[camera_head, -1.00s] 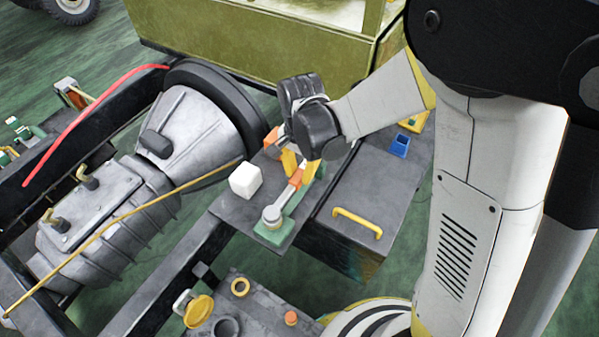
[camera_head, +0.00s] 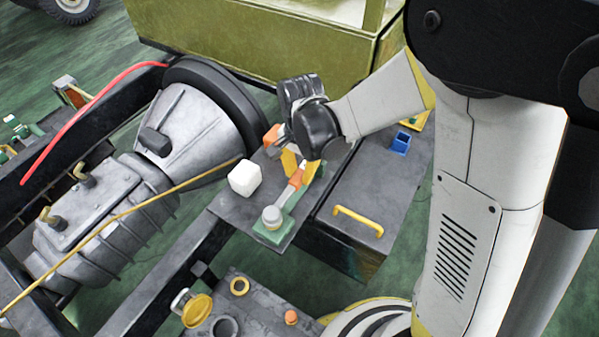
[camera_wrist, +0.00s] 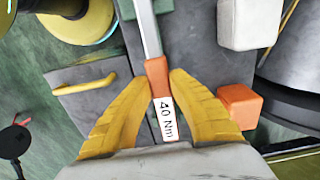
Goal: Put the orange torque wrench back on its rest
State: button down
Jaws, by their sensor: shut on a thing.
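The orange torque wrench (camera_head: 296,180) has a grey shaft, an orange collar and a "40 Nm" label. In the wrist view its collar (camera_wrist: 157,77) lies between the yellow fingers of my gripper (camera_wrist: 160,84), which are shut on it. In the head view my gripper (camera_head: 300,163) reaches down over the grey worktop, and the wrench's round grey head points toward the front edge. A green rest (camera_head: 270,236) is under the wrench head. I cannot tell whether the wrench touches it. The wrench's rear end is hidden by my gripper.
A white cube (camera_head: 245,178) stands left of the wrench on the worktop. An orange block (camera_wrist: 239,105) is close to my right finger in the wrist view. A yellow handle (camera_head: 357,221) and a blue holder (camera_head: 401,143) are to the right. The large grey gearbox (camera_head: 185,125) lies left.

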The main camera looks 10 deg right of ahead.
jog(key=shift+f+b, duration=0.3)
jog(key=shift+f, duration=0.1)
dwell(0.4)
jog(key=c, duration=1.2)
grip_release()
jog(key=shift+c, duration=0.2)
jog(key=shift+r+p, duration=2.65)
jog(key=shift+r, duration=0.95)
